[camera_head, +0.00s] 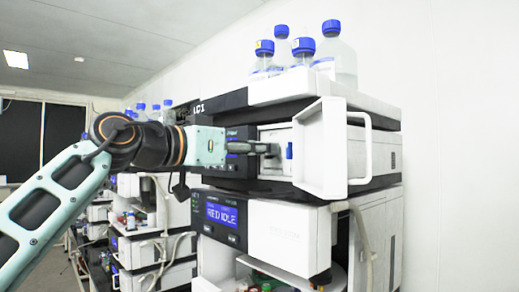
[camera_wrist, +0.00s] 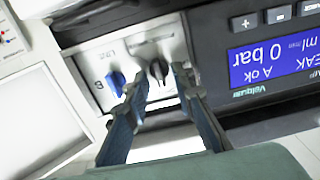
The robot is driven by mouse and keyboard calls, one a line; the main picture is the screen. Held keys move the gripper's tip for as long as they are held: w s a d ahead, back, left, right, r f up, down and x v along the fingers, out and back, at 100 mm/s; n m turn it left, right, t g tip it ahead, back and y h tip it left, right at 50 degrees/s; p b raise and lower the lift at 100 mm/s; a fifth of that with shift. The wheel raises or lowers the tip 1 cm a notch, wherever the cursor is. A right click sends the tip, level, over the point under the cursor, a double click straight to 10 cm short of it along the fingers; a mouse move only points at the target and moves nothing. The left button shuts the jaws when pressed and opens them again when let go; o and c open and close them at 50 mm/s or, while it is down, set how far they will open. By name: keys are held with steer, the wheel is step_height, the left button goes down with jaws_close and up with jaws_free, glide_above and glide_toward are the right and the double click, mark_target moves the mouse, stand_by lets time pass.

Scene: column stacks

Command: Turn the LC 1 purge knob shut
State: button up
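The LC 1 stack, labelled on its dark upper edge (camera_head: 197,107), has an open pump module with a pale front panel (camera_wrist: 92,62). A black knob (camera_wrist: 157,70) and a blue knob (camera_wrist: 115,82) sit side by side on this panel. The blue knob (camera_head: 289,150) also shows in the head view. My gripper (camera_wrist: 159,73) is open, with one finger on each side of the black knob. I cannot tell whether the fingers touch it. One finger passes between the two knobs. In the head view my gripper (camera_head: 272,149) reaches the panel from the left.
A white door (camera_head: 320,150) with a handle stands open right of the panel. Blue-capped bottles (camera_head: 337,55) stand on top of the stack. A blue display (camera_wrist: 273,62) lies beside the panel. A lower module (camera_head: 287,237) sits beneath; more stacks stand behind on the left.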

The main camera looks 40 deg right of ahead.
steer(key=a, duration=1.2)
steer(key=shift+s, duration=0.45)
steer(key=shift+d, duration=0.15)
